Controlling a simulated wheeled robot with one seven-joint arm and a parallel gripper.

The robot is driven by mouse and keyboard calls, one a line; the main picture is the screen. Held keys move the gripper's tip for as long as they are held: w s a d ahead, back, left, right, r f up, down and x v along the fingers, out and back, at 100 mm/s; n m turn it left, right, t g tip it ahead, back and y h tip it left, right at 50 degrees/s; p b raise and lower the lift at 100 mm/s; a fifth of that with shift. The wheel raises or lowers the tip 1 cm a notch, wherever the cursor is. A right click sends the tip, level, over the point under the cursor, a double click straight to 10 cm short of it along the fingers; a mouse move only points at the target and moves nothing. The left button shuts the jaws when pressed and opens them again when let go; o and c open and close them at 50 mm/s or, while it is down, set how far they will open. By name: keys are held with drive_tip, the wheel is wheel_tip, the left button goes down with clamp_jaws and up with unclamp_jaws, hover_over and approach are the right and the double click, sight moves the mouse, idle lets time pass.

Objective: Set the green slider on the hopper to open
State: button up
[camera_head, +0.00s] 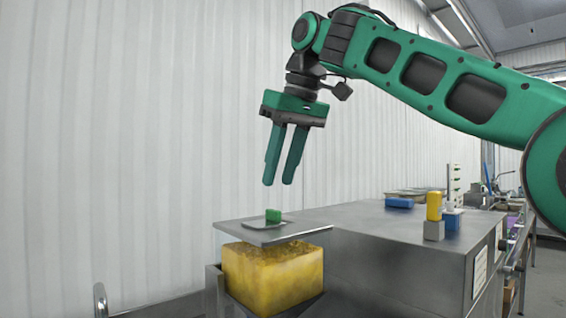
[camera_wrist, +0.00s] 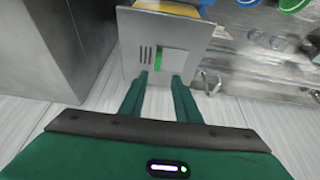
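The green slider (camera_head: 273,215) is a small upright block on the flat grey metal plate (camera_head: 300,233) of the hopper. In the wrist view the slider (camera_wrist: 158,60) shows as a short green bar beside several dark slots in the plate (camera_wrist: 130,60). My gripper (camera_head: 279,184) points down with two green fingers apart and nothing between them. It is above the slider and not touching it. In the wrist view the fingertips (camera_wrist: 160,75) lie on either side of the slider's near end. I cannot tell from the slider's place whether it is set open or shut.
A yellow block of material (camera_head: 270,280) sits under the plate. A steel counter (camera_head: 400,245) extends right, holding a yellow block on a grey base (camera_head: 434,212), a small blue box (camera_head: 453,219) and a blue tray (camera_head: 399,202). A white ribbed wall (camera_head: 120,150) stands behind.

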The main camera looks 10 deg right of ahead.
drive_tip(key=shift+v, duration=1.6)
